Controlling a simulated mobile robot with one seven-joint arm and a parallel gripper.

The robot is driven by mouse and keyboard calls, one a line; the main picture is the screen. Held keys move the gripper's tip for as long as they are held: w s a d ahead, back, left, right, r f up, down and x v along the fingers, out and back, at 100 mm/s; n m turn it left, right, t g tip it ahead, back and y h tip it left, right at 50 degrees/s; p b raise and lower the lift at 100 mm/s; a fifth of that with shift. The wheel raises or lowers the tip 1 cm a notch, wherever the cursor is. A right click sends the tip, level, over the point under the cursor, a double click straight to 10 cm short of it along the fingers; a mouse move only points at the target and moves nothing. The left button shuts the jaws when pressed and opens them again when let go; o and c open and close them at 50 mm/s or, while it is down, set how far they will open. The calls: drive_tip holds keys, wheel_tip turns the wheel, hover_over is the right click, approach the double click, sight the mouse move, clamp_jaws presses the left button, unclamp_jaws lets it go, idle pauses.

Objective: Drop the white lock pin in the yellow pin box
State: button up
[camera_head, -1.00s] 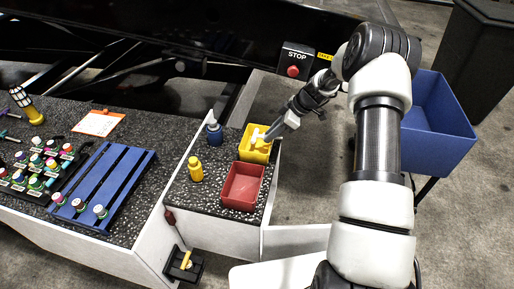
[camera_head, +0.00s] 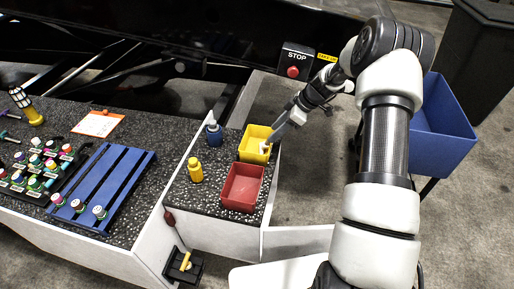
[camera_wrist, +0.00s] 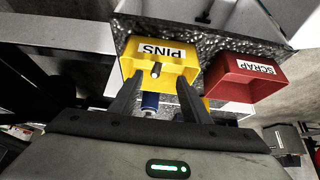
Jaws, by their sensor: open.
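The yellow pin box (camera_head: 249,157) stands at the right edge of the speckled counter. In the wrist view the yellow box (camera_wrist: 188,72) carries a PINS label. My gripper (camera_head: 270,141) is open just over the box, its fingers pointing down into it. In the wrist view my gripper (camera_wrist: 158,82) has its two fingertips apart with a gap between them. A small pale-ended pin (camera_wrist: 155,70), which looks like the lock pin, shows inside the box between and beyond the fingertips. It seems free of both fingers. Its exact contact with the box floor is hard to tell.
A red scrap box (camera_head: 242,187) sits directly in front of the yellow box. A blue bottle (camera_head: 214,132) and a yellow bottle (camera_head: 195,170) stand to its left. A STOP button post (camera_head: 294,62) rises behind. A large blue bin (camera_head: 443,130) is at the right.

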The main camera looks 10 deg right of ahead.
drive_tip(key=v, duration=1.4)
drive_tip(key=shift+r+b, duration=0.15)
drive_tip(key=shift+b, duration=0.2)
drive_tip(key=shift+d, duration=0.1)
